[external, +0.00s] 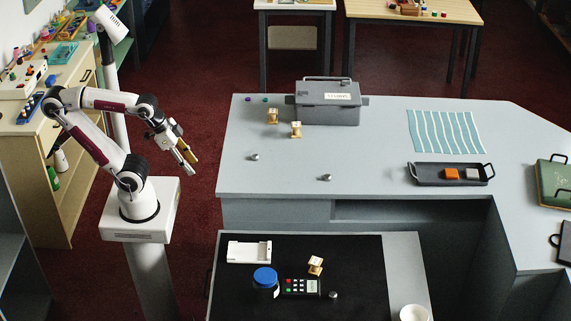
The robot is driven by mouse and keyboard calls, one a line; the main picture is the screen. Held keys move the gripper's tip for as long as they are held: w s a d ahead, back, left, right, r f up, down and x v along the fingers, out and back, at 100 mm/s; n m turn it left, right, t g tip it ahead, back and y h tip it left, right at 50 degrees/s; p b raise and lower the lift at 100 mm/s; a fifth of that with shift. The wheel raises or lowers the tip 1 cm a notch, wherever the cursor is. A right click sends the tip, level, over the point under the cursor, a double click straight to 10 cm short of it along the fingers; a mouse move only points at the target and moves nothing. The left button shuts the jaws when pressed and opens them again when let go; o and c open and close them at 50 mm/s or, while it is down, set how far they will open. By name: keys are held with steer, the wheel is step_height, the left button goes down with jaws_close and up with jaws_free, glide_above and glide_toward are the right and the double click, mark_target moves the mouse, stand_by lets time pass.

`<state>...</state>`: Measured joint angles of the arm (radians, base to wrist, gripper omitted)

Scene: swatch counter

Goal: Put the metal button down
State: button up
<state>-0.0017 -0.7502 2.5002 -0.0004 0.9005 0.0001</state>
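Three small grey metal pieces that look like buttons are in the external view. One metal button (255,157) lies on the grey counter at its left side, and a second metal button (326,178) lies nearer the counter's front edge. A third metal button (333,295) lies on the black mat beside the calculator. My gripper (190,168) hangs in the air left of the counter, pointing down and to the right, apart from all three. A tan part shows along it. The fingers are too small to tell whether they are open or hold anything.
The grey counter (375,130) bears a grey toolbox (327,103), gold spools (296,130), a dark tray (431,178) with orange and grey blocks, and a striped cloth (445,131). The black mat (235,295) holds a blue-lidded jar (265,279) and calculator (300,287). The counter's middle is clear.

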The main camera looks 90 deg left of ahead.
steer(key=f, duration=0.1)
steer(key=n+g+y, duration=0.2)
steer(key=n+g, duration=0.3)
steer(key=n, duration=0.4)
glide_toward(255, 157)
steer(key=s+d+f, duration=0.1)
steer(key=s, duration=0.1)
steer(key=s+d+f, duration=0.1)
steer(key=s+d, duration=0.1)
steer(key=shift+d+f, duration=0.1)
steer(key=shift+d, duration=0.1)
steer(key=w+a+n, duration=0.1)
steer(key=w+a+r+n, duration=0.1)
steer(key=n, duration=0.1)
steer(key=w+a+n+y, duration=0.1)
steer(key=shift+w+a+r+t, duration=0.2)
steer(key=shift+w+r+t, duration=0.1)
steer(key=shift+w, duration=0.1)
steer(key=shift+x, duration=1.3)
steer(key=shift+a+f, duration=0.1)
